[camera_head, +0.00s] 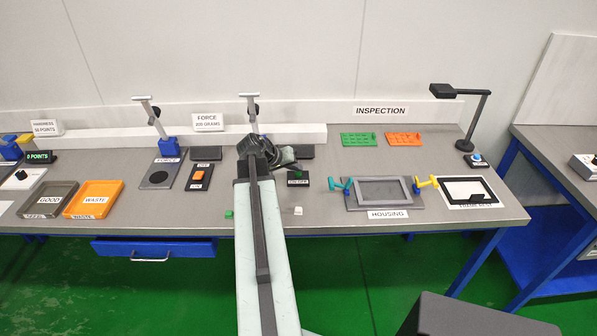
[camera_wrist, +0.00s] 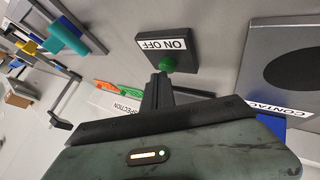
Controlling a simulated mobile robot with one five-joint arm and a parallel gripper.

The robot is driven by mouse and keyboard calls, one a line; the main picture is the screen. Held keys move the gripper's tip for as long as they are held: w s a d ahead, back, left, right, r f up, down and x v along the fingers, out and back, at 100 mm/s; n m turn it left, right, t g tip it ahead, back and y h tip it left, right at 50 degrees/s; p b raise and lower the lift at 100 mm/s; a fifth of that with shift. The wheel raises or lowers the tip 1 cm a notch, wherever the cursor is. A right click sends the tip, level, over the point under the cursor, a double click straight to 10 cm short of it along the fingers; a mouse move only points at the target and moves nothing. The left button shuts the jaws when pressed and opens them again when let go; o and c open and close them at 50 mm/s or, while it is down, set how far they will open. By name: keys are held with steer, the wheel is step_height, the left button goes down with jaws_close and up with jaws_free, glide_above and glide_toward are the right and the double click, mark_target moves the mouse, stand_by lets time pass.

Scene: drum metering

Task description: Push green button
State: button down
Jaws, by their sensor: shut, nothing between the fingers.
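The green button (camera_wrist: 167,65) sits on a dark box (camera_wrist: 183,52) with a white label reading ON OFF, in the upper middle of the wrist view. My gripper (camera_wrist: 160,78) is shut and empty. Its fingertips are just beside the button in that view; I cannot tell whether they touch it. In the head view the ON OFF box (camera_head: 297,177) stands on the bench just right of my arm. My gripper (camera_head: 294,166) is over its back edge there, partly hidden by my wrist.
A grey housing frame (camera_head: 385,191) with teal and yellow clamps is to the right. A small green block (camera_head: 229,214) and a white block (camera_head: 298,211) lie near the front edge.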

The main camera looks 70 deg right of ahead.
mark_target(296, 173)
steer(key=shift+r+p, duration=0.6)
steer(key=shift+p, duration=0.05)
step_height(296, 173, up, 6)
steer(key=p, duration=0.6)
